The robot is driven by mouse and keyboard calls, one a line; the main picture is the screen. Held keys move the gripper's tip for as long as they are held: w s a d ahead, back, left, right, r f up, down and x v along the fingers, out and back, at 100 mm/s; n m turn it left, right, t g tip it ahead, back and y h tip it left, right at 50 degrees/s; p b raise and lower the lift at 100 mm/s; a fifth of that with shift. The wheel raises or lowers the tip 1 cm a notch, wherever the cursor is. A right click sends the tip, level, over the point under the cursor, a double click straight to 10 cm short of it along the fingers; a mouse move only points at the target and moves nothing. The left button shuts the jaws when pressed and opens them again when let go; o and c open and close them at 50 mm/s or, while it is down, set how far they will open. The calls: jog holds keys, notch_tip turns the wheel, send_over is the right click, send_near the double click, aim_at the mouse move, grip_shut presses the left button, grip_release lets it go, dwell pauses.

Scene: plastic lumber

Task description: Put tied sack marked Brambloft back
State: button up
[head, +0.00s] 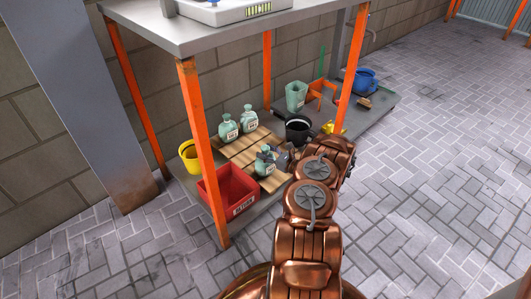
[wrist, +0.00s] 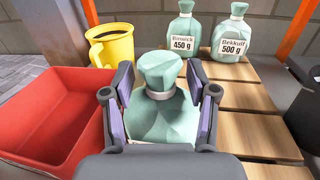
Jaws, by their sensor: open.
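A pale green tied sack (wrist: 165,110) stands between the two fingers of my gripper (wrist: 160,82). The fingers are open, one on each side of its neck and body, and it looks upright. Its label is hidden or unreadable, so I cannot tell its name. It also shows in the head view (head: 264,162), at the near part of the wooden slats, beside my gripper (head: 280,160). Two similar tied sacks stand behind on the slats: one marked 450 g (wrist: 184,42), its name like Birwick, and one marked Bekkulf 500 g (wrist: 233,42).
A red bin (head: 232,184) with a front label stands left of the sack. A yellow mug-like container (wrist: 110,45) is behind it. A black bucket (head: 298,128), a green bucket (head: 296,95) and a blue can (head: 365,81) stand farther right. Orange posts (head: 200,145) carry a grey top above.

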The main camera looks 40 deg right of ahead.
jog(key=s+d+p, duration=0.1)
jog(key=s+p, duration=0.4)
jog(key=s, duration=0.6)
jog(key=shift+s+d, duration=0.3)
jog(key=shift+d, duration=0.05)
